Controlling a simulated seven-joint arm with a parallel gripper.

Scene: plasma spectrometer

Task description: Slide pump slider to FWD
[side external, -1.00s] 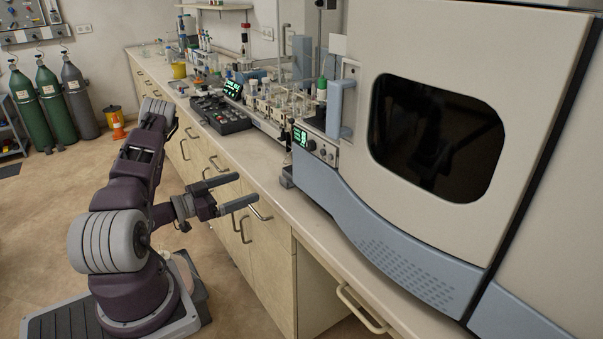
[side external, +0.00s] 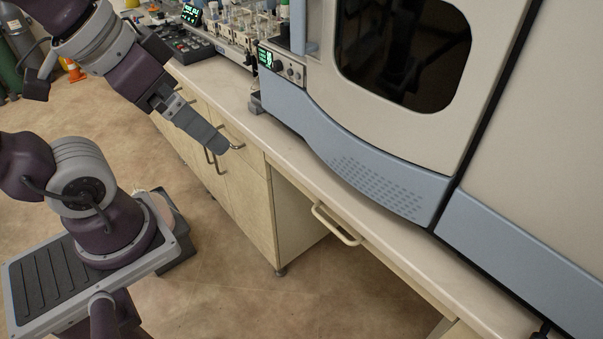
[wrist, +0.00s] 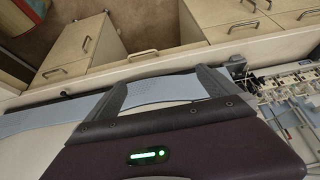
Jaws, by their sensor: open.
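My gripper (side external: 218,148) is in the side view, angled down and to the right in front of the cabinet, by the bench edge. In the wrist view, its two fingers (wrist: 163,78) stand apart with nothing between them; the blue-grey instrument panel (wrist: 165,90) shows beyond the gap. I cannot make out the pump slider in either view. A small control panel (side external: 290,70) with a green display and knobs is on the instrument's left end. A dark keypad unit (side external: 180,42) with a green display (side external: 191,14) lies farther back, its controls too small to tell apart.
The bench (side external: 215,82) is bare between the keypad unit and the instrument (side external: 410,130). Drawer handles (side external: 335,225) stick out from the bench front. Open floor (side external: 220,290) lies before the cabinets.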

